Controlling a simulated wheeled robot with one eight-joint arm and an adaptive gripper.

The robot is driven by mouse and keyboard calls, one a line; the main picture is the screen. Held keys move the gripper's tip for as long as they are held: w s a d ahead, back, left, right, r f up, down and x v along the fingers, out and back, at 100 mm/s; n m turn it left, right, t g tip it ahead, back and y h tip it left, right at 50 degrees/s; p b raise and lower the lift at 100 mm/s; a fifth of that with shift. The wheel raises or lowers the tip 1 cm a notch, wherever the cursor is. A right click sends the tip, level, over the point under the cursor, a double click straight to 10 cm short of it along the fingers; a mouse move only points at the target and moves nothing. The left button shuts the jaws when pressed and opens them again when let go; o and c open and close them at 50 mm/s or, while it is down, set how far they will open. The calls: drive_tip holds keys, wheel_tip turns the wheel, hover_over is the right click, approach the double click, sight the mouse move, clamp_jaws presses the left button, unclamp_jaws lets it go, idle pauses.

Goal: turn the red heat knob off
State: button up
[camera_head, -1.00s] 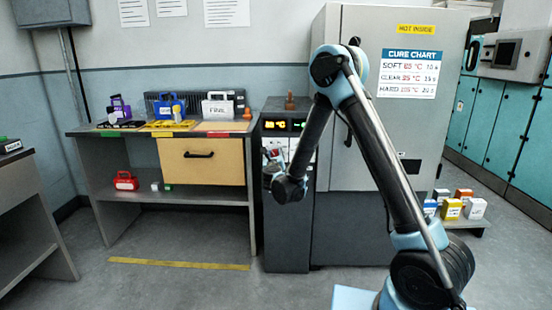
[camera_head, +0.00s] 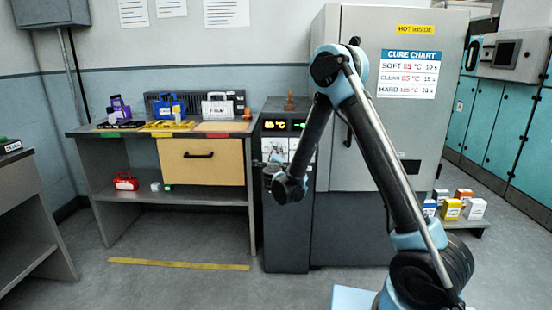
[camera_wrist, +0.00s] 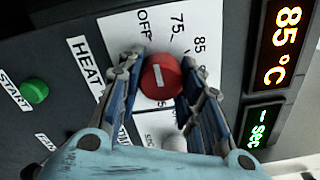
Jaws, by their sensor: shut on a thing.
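The red heat knob (camera_wrist: 160,76) is on the white HEAT panel (camera_wrist: 120,30), beside printed marks OFF, 75 and 85. It carries a short white line; I cannot tell for sure which mark it points to. My gripper (camera_wrist: 157,85) has one finger on each side of the knob and is shut on it. In the head view my gripper (camera_head: 272,166) is at the front of the dark control unit (camera_head: 287,235), and the knob is hidden there.
The orange display (camera_wrist: 284,45) reads 85 °C, with a green seconds display (camera_wrist: 260,127) below. A green START button (camera_wrist: 34,91) and a pale knob (camera_wrist: 174,142) are near. The grey oven cabinet (camera_head: 400,130) stands right of the unit, the workbench (camera_head: 100,140) left.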

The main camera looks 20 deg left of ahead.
drive_tip(key=shift+s+a+n, duration=0.1)
drive_tip(key=shift+n, duration=0.7)
drive_tip(key=o, duration=1.1)
drive_tip(key=v, duration=1.2)
